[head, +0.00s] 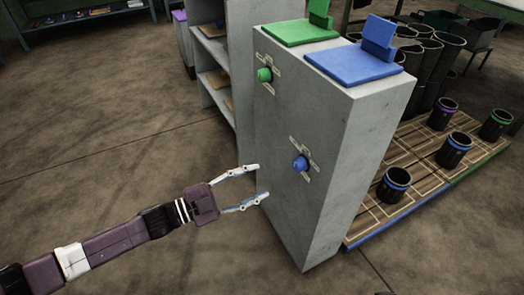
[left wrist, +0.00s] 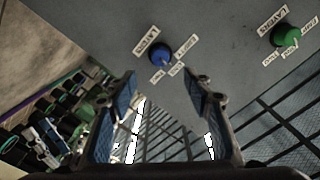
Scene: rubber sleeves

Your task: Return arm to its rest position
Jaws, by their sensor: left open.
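My left gripper (head: 262,182) is open and empty, in front of the grey cabinet's front face. Its two fingers also frame the bottom of the left wrist view (left wrist: 165,90). The grey cabinet (head: 320,120) carries a green knob (head: 264,75) higher up and a blue knob (head: 300,164) lower down, each with small labels around it. In the left wrist view the blue knob (left wrist: 160,57) lies beyond the fingertips, apart from them, and the green knob (left wrist: 286,36) is at the upper right. My right gripper is not in view.
Green (head: 300,33) and blue (head: 354,66) panels lie on the cabinet top. Grey shelving (head: 213,50) stands behind it. To the right, several dark bins with coloured rims, such as a blue-rimmed one (head: 393,188), stand on a wooden platform (head: 375,222). The floor at left is clear.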

